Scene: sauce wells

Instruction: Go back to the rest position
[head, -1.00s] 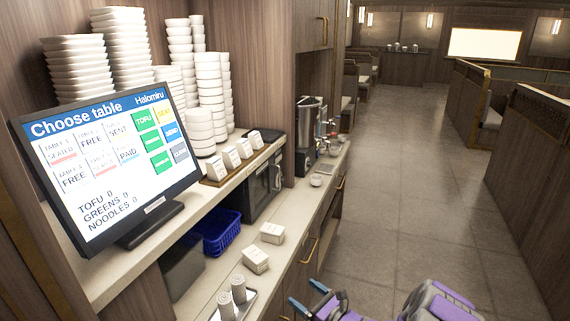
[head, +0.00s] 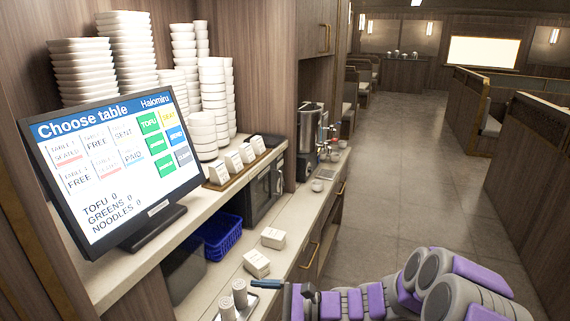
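My gripper (head: 266,284) is at the bottom middle of the head view, at the left end of my purple and grey arm. It points left, in front of the lower counter (head: 235,268) and near a metal tray with rolled white towels (head: 239,293). I see its thin blue-tipped end side-on, with nothing visible held in it. The gap between its fingers cannot be made out.
A touch screen (head: 115,165) reading "Choose table" stands on the upper shelf at left. Stacks of white bowls (head: 205,125) stand behind it. White boxes (head: 257,263), a blue basket (head: 222,236) and a drink machine (head: 311,135) line the counter. The aisle floor (head: 400,190) is clear.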

